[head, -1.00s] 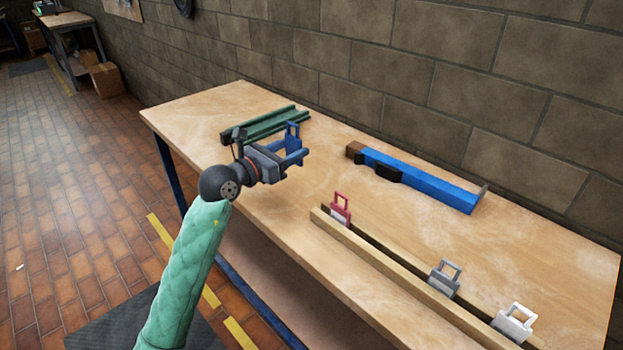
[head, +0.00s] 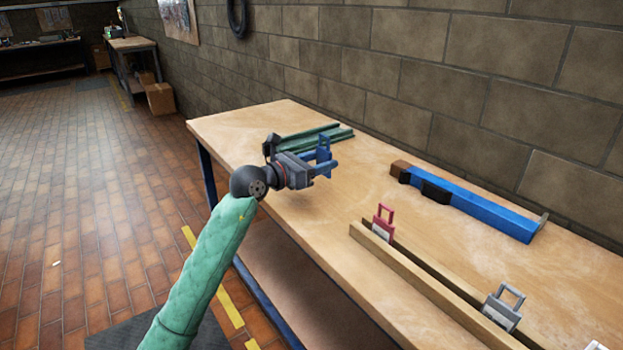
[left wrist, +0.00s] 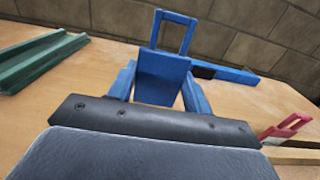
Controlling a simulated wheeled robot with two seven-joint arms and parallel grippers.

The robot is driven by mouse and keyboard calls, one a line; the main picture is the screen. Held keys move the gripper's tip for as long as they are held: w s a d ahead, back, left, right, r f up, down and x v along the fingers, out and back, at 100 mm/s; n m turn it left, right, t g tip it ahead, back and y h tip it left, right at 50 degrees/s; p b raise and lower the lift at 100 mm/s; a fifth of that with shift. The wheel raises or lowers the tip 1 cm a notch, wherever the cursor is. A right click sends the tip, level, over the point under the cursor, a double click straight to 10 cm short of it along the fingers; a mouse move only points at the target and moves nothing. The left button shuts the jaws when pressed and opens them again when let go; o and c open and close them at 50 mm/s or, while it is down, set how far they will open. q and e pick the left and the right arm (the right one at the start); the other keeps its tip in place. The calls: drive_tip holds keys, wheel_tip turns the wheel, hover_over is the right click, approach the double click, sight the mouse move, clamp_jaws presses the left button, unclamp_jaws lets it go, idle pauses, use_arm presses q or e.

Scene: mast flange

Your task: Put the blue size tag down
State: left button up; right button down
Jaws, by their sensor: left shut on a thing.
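The blue size tag (head: 324,150) has a flat body with a square loop handle on top. My left gripper (head: 322,167) is shut on it and holds it upright above the left part of the workbench (head: 290,218). In the left wrist view the tag (left wrist: 163,72) stands between the two blue fingers (left wrist: 160,90), loop upward. The gap between the tag and the bench top cannot be judged exactly. My right gripper is in neither view.
A green channel (head: 312,138) lies behind the gripper. A wooden slotted rack (head: 420,285) holds a red tag (head: 383,222) and a grey tag (head: 503,306). A blue bar tool (head: 485,208) lies near the wall. Bench between gripper and rack is clear.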

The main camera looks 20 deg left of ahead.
sight(308, 192)
use_arm(q)
drive_tip(key=w+a+f, duration=0.1)
drive_tip(key=a+f, duration=0.1)
drive_tip(key=w+a+f, duration=0.1)
drive_tip(key=shift+w+a, duration=0.3)
drive_tip(key=shift+a, duration=0.1)
drive_tip(key=shift+f, duration=1.9)
drive_tip(key=shift+f+b, duration=0.35)
